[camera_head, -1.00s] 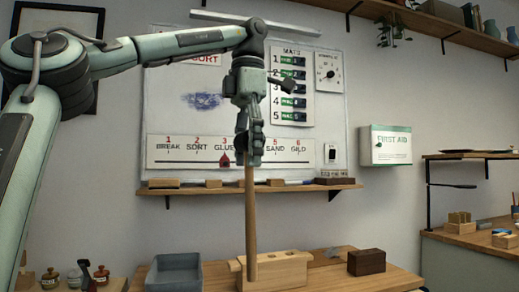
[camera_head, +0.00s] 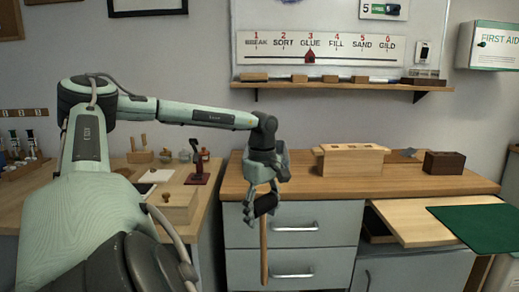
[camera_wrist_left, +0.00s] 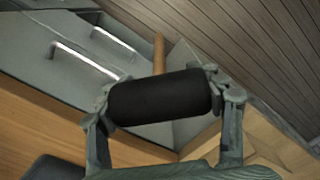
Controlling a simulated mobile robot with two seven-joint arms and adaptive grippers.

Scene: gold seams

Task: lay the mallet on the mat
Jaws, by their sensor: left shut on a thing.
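My left gripper (camera_head: 262,208) is shut on the mallet and holds it in front of the drawer cabinet. The mallet's black head (camera_wrist_left: 160,97) lies crosswise between the two fingers in the left wrist view. Its wooden handle (camera_head: 264,255) hangs straight down from the gripper in the head view. The green mat (camera_head: 485,227) lies at the far right on a pale pull-out board, its right side cut off by the picture edge. The mat looks bare and is well to the right of the mallet. My right gripper is not in view.
A wooden block with holes (camera_head: 350,161) and a dark brown block (camera_head: 443,163) stand on the bench top (camera_head: 310,190). The pale pull-out board (camera_head: 415,222) juts out below the bench's right part. A side table (camera_head: 135,200) at left holds a red stand (camera_head: 198,168).

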